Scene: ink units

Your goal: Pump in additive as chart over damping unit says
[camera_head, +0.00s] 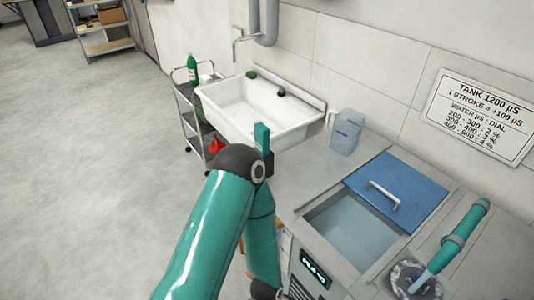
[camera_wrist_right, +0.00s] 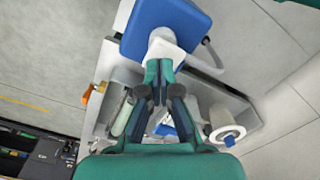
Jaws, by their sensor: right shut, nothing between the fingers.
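The chart (camera_head: 480,115) hangs on the wall over the damping unit. It reads "TANK 1200 µS, 1 STROKE = +100 µS", with rows of water µS against dial percent in small print. The damping unit has an open water tank (camera_head: 350,232), a blue lid (camera_head: 415,186) with a handle, and a small lit display (camera_head: 314,268) that I cannot read surely. In the right wrist view my right gripper (camera_wrist_right: 158,68) is shut and empty, its tips at a white pump-like head (camera_wrist_right: 165,47) on a blue container (camera_wrist_right: 135,37). I cannot tell whether they touch. My left gripper is not in view.
A translucent jug (camera_head: 347,132) stands on the counter between the white sink (camera_head: 240,108) and the tank. A teal pipe (camera_head: 465,225) runs beside the tank. The right wrist view shows a white roll-like object (camera_wrist_right: 226,134). The floor at left is clear.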

